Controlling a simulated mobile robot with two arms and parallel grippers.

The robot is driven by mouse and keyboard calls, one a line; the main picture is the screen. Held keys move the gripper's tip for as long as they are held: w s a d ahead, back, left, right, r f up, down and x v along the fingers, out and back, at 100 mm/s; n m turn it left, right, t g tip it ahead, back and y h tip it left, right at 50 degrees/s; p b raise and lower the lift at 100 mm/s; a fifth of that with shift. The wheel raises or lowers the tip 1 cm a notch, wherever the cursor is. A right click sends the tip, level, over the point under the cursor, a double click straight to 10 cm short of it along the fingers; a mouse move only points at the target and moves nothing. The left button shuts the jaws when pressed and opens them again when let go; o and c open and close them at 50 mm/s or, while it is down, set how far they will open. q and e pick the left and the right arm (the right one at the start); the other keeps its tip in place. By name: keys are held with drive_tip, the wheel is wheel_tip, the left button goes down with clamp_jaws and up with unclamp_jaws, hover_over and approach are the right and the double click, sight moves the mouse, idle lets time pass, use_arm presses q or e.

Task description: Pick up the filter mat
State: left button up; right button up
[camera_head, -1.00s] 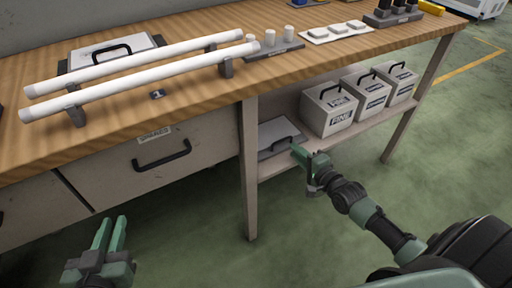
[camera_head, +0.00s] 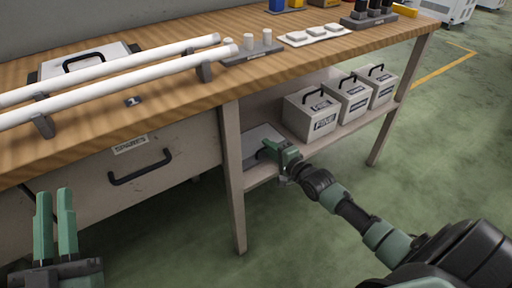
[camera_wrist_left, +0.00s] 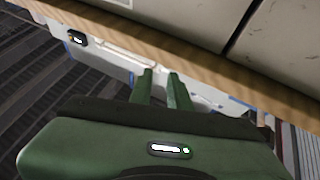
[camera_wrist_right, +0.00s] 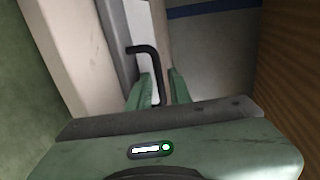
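A flat light grey panel with a black handle, which looks like the filter mat (camera_head: 256,138), lies on the lower shelf at its left end. My right gripper (camera_head: 273,148) is at this panel and partly hides it. In the right wrist view the black handle (camera_wrist_right: 150,58) reaches down between the two fingertips (camera_wrist_right: 160,80). The fingers stand apart on either side of it; firm contact does not show. A similar grey panel with a black handle (camera_head: 84,61) lies on the bench top behind the white tubes. My left gripper (camera_head: 53,205) is open and empty in front of the drawer.
Several grey boxes with handles stand on the lower shelf, the nearest labelled FINE (camera_head: 311,117). A bench leg (camera_head: 234,185) stands just left of my right gripper. Two white tubes (camera_head: 110,80) rest on supports on the bench top (camera_head: 180,92). The green floor in front is clear.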

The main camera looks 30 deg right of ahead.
drive_tip(key=shift+w+f, duration=0.1)
drive_tip(key=shift+w, duration=0.35)
use_arm(q)
drive_tip(key=shift+s+r+t, duration=0.55)
drive_tip(key=shift+r+t, duration=0.05)
drive_tip(key=shift+r, duration=0.3)
use_arm(e)
clamp_jaws()
idle(0.3)
